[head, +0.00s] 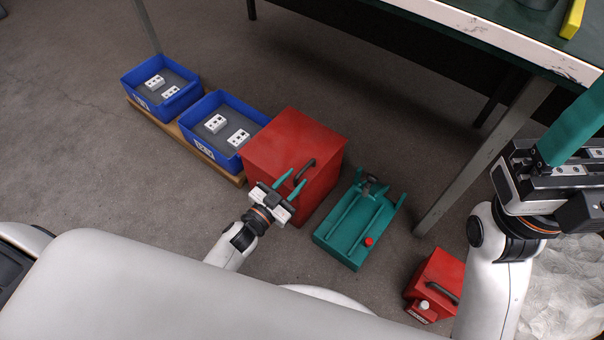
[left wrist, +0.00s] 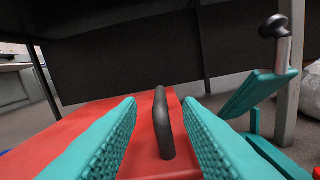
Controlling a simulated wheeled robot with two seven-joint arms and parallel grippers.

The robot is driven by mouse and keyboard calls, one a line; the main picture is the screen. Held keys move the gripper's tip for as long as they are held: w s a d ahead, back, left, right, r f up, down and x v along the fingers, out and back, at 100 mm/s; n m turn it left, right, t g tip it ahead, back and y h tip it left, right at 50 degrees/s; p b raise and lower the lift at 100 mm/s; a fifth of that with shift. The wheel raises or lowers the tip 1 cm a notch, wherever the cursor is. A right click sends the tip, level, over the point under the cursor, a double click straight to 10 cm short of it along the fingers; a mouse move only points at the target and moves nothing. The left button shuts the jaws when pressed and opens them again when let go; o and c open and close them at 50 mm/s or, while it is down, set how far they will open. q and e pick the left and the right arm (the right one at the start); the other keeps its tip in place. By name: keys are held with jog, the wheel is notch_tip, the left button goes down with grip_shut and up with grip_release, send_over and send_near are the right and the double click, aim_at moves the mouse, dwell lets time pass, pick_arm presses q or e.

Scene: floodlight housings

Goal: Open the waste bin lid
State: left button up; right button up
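The waste bin appears to be the large red box (head: 292,140) on the floor, with its flat red lid down. A black handle (head: 304,171) stands on the lid. My left gripper (head: 291,185) is open at the near side of the handle, its teal fingers apart. In the left wrist view the handle (left wrist: 162,125) stands between the two fingers, with a gap on each side and no contact visible. My right gripper (head: 575,135) is at the right edge of the head view, away from the bin; its fingertips are cut off.
Two blue crates (head: 200,150) with white parts stand left of the bin on a wooden board. A teal tool stand (head: 345,245) is close on the right. A smaller red container (head: 436,275) lies near the right. A table (head: 500,40) overhangs behind; its leg (head: 470,170) reaches the floor.

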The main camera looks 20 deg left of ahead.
pick_arm(q)
jog(key=shift+b+x, duration=0.5)
jog(key=shift+x, duration=1.55)
jog(key=shift+c, duration=0.4)
grip_shut()
